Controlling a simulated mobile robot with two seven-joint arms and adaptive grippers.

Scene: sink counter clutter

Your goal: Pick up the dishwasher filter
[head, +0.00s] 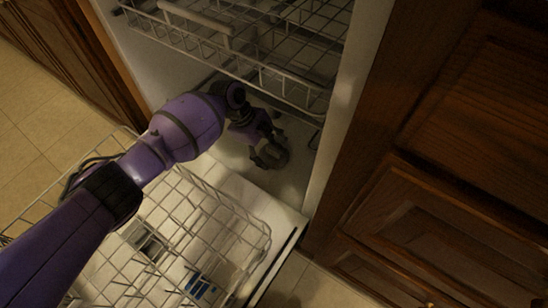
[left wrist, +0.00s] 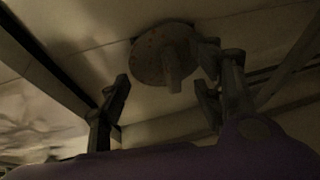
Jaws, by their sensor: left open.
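The dishwasher filter is a round, greyish-brown disc (left wrist: 160,58) with a raised grip in its middle, on the floor of the dishwasher tub. In the left wrist view it lies ahead of and between my left gripper's fingers (left wrist: 164,88), closer to the right finger, which overlaps its right edge. I cannot tell whether they touch. The gripper is open, with nothing held. In the head view my left gripper (head: 268,143) is deep in the tub, at the dark grey filter (head: 276,157), partly hidden by the fingers. My right gripper is not in view.
The lower wire rack (head: 205,215) is pulled out below my left arm. The upper rack (head: 265,55) hangs above the gripper. The tub's side wall (head: 335,110) is close on the right, with wooden cabinets (head: 450,200) beyond. Tiled floor (head: 35,130) is at the left.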

